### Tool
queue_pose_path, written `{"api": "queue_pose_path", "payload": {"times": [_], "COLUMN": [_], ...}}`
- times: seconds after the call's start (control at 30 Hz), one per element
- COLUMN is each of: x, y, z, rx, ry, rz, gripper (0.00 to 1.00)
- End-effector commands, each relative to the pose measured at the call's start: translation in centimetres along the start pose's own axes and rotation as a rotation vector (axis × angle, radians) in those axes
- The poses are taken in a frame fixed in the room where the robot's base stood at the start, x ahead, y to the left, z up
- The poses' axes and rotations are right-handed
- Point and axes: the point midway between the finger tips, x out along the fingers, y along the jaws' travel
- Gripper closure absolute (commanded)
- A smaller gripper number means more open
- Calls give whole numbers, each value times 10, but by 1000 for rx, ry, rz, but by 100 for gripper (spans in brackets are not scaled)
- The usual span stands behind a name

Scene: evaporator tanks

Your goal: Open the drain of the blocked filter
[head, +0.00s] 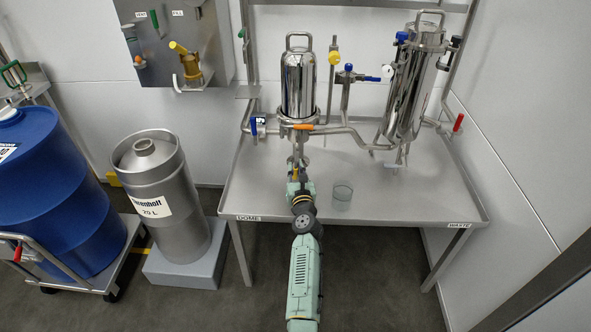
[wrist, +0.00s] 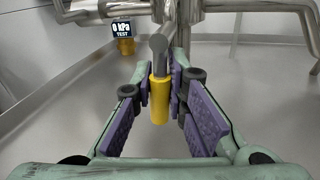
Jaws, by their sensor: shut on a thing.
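A polished steel filter housing (head: 298,88) stands upright at the middle back of the steel table. Its lower pipework also shows at the top of the wrist view. Below it a yellow-sleeved handle (wrist: 159,101) on a grey metal stem points towards my wrist camera. My gripper (wrist: 161,84) is shut on this handle, with purple pads on both sides. In the head view my gripper (head: 297,174) is under the left housing, and the handle is mostly hidden. A second steel filter housing (head: 412,85) stands to the right. Neither view tells me which one is blocked.
A clear beaker (head: 342,193) stands on the table (head: 410,205) right of my arm. A steel keg (head: 165,200) and a blue drum (head: 50,185) stand left. The table's right front is clear.

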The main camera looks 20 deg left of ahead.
Motion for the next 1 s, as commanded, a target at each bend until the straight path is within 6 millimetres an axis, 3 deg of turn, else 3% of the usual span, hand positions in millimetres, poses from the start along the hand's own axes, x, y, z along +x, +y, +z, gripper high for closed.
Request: {"api": "queue_pose_path", "payload": {"times": [0.4, 0.43, 0.7, 1.0], "x": [-1, -1, -1, -1], "y": [-4, -4, -3, -3], "z": [0, 0, 0, 0], "rx": [-87, -87, -86, -85], "ry": [17, 17, 17, 17], "rz": [-2, -2, -2, -1], "gripper": [100, 85, 67, 66]}}
